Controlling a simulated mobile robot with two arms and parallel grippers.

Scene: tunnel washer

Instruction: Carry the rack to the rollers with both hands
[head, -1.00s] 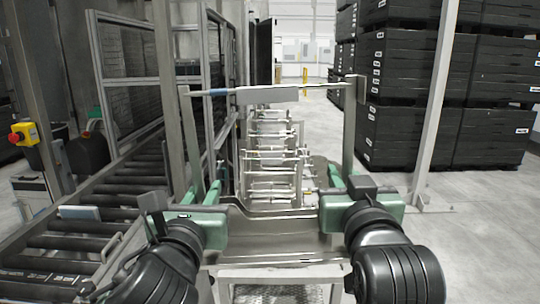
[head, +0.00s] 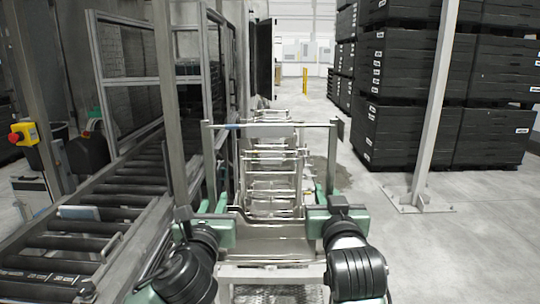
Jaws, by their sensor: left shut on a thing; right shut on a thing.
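The rack (head: 272,183) is a silver frame of several wire tiers, in the middle ahead of me. A hoop of two posts and a crossbar (head: 285,126) stands at it; I cannot tell whether it is part of the rack. My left gripper (head: 222,220) is shut at the rack's near left side. My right gripper (head: 321,213) is shut at its near right side. The fingertips and exact grip points are hard to make out. The rollers (head: 60,243) are a dark conveyor on the left, apart from the rack, running away from me.
A pale metal stand (head: 272,272) shows beneath the near end of the rack. A grey post (head: 172,100) stands between the rack and the rollers. A white post (head: 430,120) stands on the right, before stacked black crates (head: 410,105).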

